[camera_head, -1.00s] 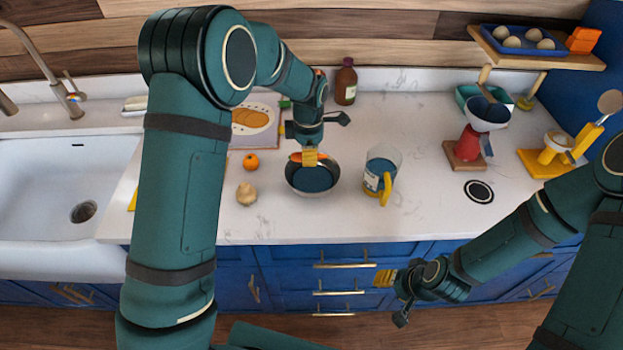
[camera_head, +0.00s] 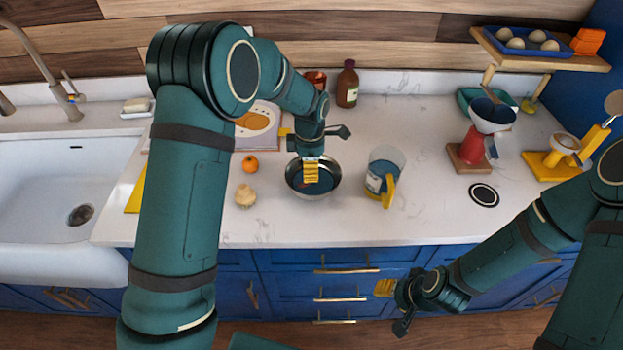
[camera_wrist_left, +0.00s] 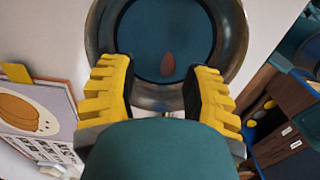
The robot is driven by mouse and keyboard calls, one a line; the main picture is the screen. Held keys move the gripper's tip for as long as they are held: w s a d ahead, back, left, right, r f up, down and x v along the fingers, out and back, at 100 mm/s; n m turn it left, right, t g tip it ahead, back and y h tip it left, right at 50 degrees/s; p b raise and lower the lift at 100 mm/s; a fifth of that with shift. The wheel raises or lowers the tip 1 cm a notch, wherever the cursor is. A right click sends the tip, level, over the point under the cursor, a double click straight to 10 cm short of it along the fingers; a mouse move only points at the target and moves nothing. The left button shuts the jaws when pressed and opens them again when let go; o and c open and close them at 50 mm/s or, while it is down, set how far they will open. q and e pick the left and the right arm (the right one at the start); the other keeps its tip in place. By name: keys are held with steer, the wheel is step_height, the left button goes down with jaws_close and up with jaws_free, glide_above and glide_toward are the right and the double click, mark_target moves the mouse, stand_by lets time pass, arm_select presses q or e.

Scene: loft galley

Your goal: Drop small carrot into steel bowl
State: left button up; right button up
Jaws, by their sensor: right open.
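The steel bowl (camera_head: 334,182) stands on the white counter, with a dark blue inside. My left gripper (camera_head: 311,172) points down over it, its yellow fingertips at the bowl's opening. In the left wrist view the gripper (camera_wrist_left: 165,88) is open, its fingers apart with nothing between them. The small carrot (camera_wrist_left: 167,64), a reddish-orange tapered piece, lies on the bowl's blue bottom beyond the fingers. The bowl's rim also shows in that view (camera_wrist_left: 239,35). My right gripper (camera_head: 388,294) is open and empty in front of the blue cabinets, below counter height.
A clear jug with a yellow handle (camera_head: 388,186) stands just right of the bowl. An orange fruit (camera_head: 250,163) and a pale onion-like vegetable (camera_head: 245,195) lie to its left. A brown bottle (camera_head: 347,84) stands behind.

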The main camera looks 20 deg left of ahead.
arm_select(q)
step_height(320, 180, up, 12)
stand_by(0.6)
